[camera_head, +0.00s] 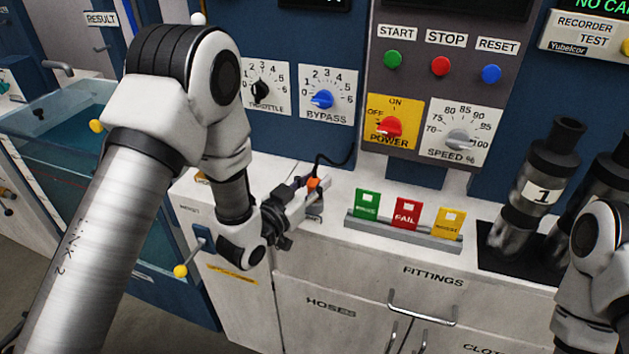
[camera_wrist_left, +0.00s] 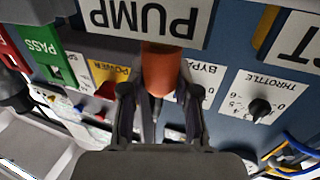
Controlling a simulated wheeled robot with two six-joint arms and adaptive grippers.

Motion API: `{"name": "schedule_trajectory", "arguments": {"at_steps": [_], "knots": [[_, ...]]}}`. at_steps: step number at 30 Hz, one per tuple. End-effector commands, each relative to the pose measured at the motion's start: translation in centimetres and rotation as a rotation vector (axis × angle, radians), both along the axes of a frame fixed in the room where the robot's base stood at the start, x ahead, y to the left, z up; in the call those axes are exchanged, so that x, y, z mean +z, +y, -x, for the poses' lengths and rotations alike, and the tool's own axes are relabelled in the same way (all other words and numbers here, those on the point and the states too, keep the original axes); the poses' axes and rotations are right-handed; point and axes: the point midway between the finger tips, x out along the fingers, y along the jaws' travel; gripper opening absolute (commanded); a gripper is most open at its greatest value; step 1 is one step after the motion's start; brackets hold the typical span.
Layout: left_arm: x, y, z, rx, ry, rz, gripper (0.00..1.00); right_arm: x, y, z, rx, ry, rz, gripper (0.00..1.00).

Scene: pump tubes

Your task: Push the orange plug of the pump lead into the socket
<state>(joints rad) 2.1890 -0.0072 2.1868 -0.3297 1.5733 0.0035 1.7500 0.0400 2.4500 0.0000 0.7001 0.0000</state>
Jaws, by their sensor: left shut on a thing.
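My left gripper (camera_head: 310,192) is shut on the orange plug (camera_head: 314,183) just above the white counter, below the panel with the dials. In the left wrist view the orange plug (camera_wrist_left: 160,72) stands between the two fingers (camera_wrist_left: 160,95), its far end against or just in front of the upside-down PUMP label (camera_wrist_left: 145,18). I cannot tell whether it touches. The black lead (camera_head: 338,161) curves from near the plug up to the panel. The socket itself is not visible. My right gripper is out of view; only part of my right arm shows at the right edge.
A rack (camera_head: 405,229) with green, red and yellow cards stands on the counter right of the plug. Black-capped tubes (camera_head: 545,170) stand farther right. A water tank (camera_head: 75,130) is at left. The blue BYPASS knob (camera_head: 322,99) is above the plug.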

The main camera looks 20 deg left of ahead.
Motion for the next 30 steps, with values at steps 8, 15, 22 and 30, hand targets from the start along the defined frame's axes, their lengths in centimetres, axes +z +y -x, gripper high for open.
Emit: {"name": "schedule_trajectory", "arguments": {"at_steps": [8,15,22,30], "knots": [[-0.8,0.0,0.0,0.000,-0.001,0.000,0.00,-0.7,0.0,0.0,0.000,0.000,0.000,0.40],[-1.3,0.0,0.0,0.000,0.000,0.000,0.00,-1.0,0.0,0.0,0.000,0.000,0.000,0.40],[-1.3,0.0,0.0,0.000,0.003,0.000,0.37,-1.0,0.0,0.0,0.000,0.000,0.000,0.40],[-1.2,0.0,0.0,0.000,0.001,0.000,0.60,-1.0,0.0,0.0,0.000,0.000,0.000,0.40]]}}
